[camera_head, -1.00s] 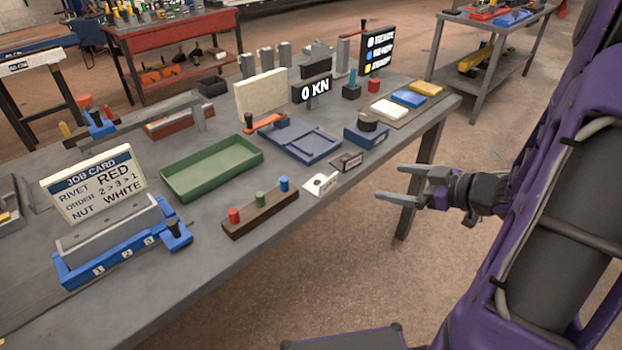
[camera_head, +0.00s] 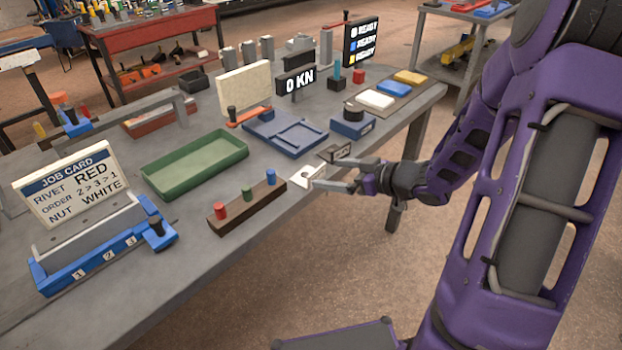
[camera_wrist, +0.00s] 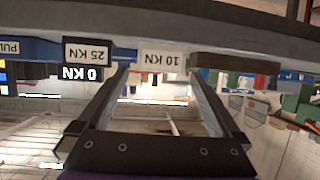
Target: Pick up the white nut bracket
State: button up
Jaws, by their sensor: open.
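Two white pieces show, and I cannot tell for sure which is the nut bracket. A flat white block (camera_head: 375,99) lies beside a blue and a yellow one at the table's far right. A white piece with a dark hole (camera_head: 306,174) sits at the front edge; its "10 KN" face (camera_wrist: 163,60) shows upside down in the wrist view. My gripper (camera_head: 322,175) is open and empty, with fingertips close to this front-edge piece; contact cannot be told. In the wrist view, the fingers of my gripper (camera_wrist: 159,74) spread to either side of that label.
A black "25 KN" piece (camera_head: 335,152) stands right next to the front-edge white piece. A brown strip with coloured pegs (camera_head: 233,210) lies to its left. A blue tray (camera_head: 287,138), a green tray (camera_head: 195,165) and a blue box (camera_head: 352,124) stand behind.

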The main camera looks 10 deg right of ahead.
aim_at(318, 171)
jog(key=b+x, duration=0.1)
jog(key=x, duration=0.4)
jog(key=shift+w+a, duration=0.1)
jog(key=shift+a, duration=0.1)
jog(key=shift+r, duration=0.1)
jog(key=c, duration=1.3)
